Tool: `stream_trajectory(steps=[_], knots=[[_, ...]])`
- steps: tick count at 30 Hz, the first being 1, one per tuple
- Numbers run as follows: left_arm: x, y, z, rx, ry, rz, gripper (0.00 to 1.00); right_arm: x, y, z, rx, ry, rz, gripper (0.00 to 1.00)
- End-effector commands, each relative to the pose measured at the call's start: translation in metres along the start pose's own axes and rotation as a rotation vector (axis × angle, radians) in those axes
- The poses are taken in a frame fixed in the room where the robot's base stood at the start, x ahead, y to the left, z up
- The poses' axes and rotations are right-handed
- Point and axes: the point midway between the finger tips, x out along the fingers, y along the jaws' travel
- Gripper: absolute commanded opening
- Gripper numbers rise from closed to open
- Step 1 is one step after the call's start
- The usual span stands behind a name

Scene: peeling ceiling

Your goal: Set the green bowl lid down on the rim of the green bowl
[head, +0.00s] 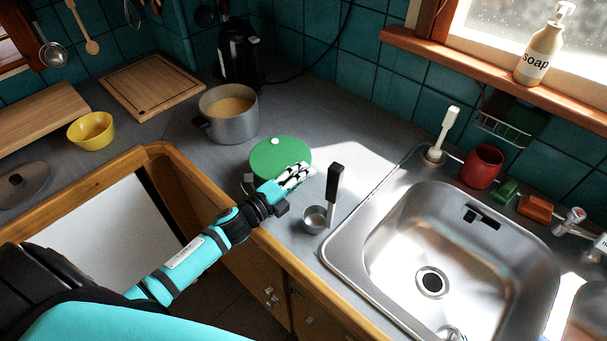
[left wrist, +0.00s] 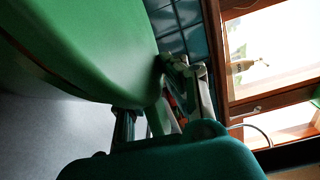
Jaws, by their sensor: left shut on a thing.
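The green bowl lid (head: 278,160), a round green disc with a white knob, shows in the head view above the grey counter, left of the sink. My left gripper (head: 300,173) is at its near right edge and shut on it. In the left wrist view a large green curved surface (left wrist: 95,40) fills the upper left, beside my left gripper's fingers (left wrist: 180,75). The green bowl cannot be told apart from the lid; whether the lid touches a rim is hidden. My right gripper is not in view.
A steel pot (head: 229,121) stands behind the lid. A small metal measuring cup (head: 315,219) with a black upright handle is just right of my gripper. The sink (head: 372,225) lies further right. A yellow bowl (head: 92,131) and wooden board (head: 150,86) are at left.

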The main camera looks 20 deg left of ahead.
Motion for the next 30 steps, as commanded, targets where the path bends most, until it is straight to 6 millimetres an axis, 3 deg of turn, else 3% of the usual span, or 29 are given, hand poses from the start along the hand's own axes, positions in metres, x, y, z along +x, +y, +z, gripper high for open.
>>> stream_trajectory(steps=[1, 21, 22, 27, 30], knots=[[-0.0037, 0.0132, 0.0022, -0.002, -0.01, 0.028, 0.0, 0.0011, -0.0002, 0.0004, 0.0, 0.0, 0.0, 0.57], [-0.0036, 0.0155, 0.0034, -0.002, -0.011, 0.028, 0.0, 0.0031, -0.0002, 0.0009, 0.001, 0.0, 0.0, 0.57], [-0.0036, 0.0154, 0.0034, -0.002, -0.011, 0.028, 0.08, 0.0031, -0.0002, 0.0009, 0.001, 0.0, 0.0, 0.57], [-0.0036, 0.015, 0.0033, -0.002, -0.01, 0.028, 0.31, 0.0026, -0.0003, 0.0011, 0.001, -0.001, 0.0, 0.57], [-0.0036, 0.0151, 0.0033, -0.002, -0.01, 0.028, 0.34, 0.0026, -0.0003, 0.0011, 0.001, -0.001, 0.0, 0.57]])
